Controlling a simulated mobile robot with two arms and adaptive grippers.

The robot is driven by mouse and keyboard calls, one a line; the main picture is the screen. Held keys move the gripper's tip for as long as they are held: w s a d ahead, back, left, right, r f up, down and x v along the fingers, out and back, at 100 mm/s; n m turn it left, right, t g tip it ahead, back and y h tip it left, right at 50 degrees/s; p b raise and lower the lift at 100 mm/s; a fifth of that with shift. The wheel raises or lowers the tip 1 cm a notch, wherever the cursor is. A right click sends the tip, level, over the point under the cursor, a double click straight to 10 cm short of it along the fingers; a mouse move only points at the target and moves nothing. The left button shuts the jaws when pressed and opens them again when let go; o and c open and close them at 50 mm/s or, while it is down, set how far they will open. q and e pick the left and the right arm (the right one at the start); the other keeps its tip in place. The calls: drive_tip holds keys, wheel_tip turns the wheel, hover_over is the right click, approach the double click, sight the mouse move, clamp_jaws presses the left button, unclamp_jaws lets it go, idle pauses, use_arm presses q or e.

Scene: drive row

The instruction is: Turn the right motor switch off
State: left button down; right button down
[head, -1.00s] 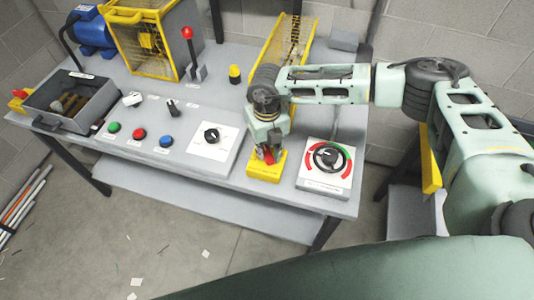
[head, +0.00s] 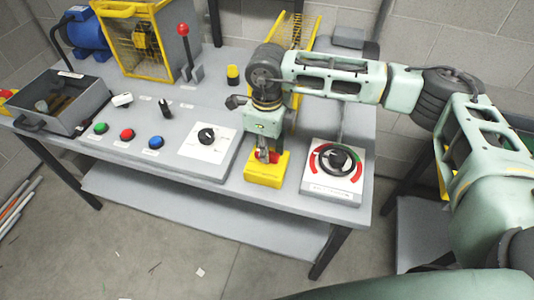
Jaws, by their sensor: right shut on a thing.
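The right motor switch is a yellow box (head: 262,179) with a red handle (head: 274,158) on top, at the front edge of the bench. My right gripper (head: 266,157) points down onto it from above and is shut on the red handle. The fingers hide most of the handle, so its exact angle is hard to tell. A similar yellow box with a red handle (head: 5,95) is at the far left edge of the picture. My left gripper is not in view.
A dial with a red and green arc (head: 335,161) stands close right of the switch. A black knob on a white plate (head: 207,137) is to its left. Green, red and blue buttons (head: 127,134) lie farther left. A yellow mesh guard (head: 290,45) stands behind my arm.

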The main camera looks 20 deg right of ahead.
drive_tip(key=shift+n+b, duration=0.3)
drive_tip(key=shift+n, duration=0.1)
idle(0.3)
drive_tip(key=c, duration=1.6)
unclamp_jaws()
drive_tip(key=shift+o, duration=0.2)
wheel_tip(320, 180, up, 12)
